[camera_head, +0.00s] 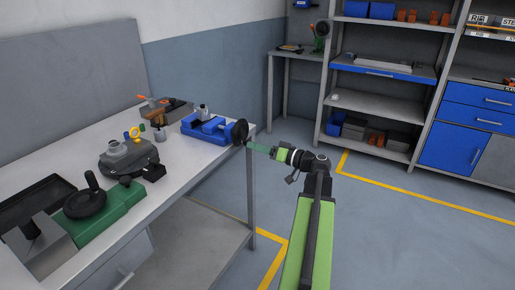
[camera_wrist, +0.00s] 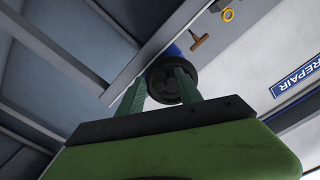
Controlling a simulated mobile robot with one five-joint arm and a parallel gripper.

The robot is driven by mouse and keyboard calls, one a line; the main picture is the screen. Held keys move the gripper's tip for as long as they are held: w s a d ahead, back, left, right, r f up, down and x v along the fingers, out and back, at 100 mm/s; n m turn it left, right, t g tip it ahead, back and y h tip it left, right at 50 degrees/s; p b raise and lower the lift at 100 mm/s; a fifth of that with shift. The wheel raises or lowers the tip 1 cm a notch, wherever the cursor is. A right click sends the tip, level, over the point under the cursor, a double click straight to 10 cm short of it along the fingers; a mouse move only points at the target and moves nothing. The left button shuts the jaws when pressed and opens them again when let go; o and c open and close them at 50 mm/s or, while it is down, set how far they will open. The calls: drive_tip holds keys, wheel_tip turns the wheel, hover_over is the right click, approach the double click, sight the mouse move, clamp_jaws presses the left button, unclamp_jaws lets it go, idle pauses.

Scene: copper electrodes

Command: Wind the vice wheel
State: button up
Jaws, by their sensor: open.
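The blue vice (camera_head: 207,128) stands near the right end of the workbench. Its black round wheel (camera_head: 240,131) faces right, at the bench's edge. My gripper (camera_head: 250,146) is just to the right of and slightly below the wheel, with its green fingers pointing at it. In the wrist view the fingers of my gripper (camera_wrist: 160,78) are apart with nothing gripped. The wheel (camera_wrist: 164,88) shows between and beyond them, and the right finger covers part of it. I cannot tell whether a finger touches the wheel.
The workbench (camera_head: 190,160) also holds a green machine with a black handwheel (camera_head: 85,203), a dark grey device (camera_head: 128,158) and small tools. Shelves (camera_head: 385,105) and blue drawers (camera_head: 480,98) stand at the back right. The floor right of the bench is free.

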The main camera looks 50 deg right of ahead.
drive_tip(key=shift+v, duration=3)
drive_tip(key=v, duration=1.7)
drive_tip(key=shift+s, duration=0.25)
drive_tip(key=shift+f, duration=0.1)
